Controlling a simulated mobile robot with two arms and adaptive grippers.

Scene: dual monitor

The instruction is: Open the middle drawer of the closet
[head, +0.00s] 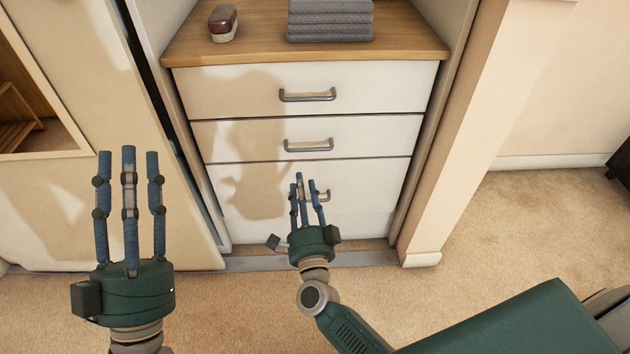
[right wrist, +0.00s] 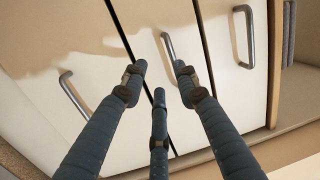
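The closet holds three white drawers with grey bar handles. The middle drawer (head: 235,140) is shut flush, and its handle (head: 308,148) is bare. My right gripper (head: 305,180) is in front of the bottom drawer in the head view, fingers pointing up toward the middle handle. It is open and empty. In the right wrist view the middle handle (right wrist: 168,46) shows just beyond and between the spread fingertips (right wrist: 159,70), apparently untouched. My left gripper (head: 129,152) is open and empty at the left, away from the drawers.
The top drawer (head: 225,90) and bottom drawer (head: 355,200) are also shut. A folded grey stack (head: 330,20) and a dark red and white object (head: 222,22) rest on the wooden top (head: 255,35). Closet side panels flank the drawers. Carpet (head: 510,230) at the right is clear.

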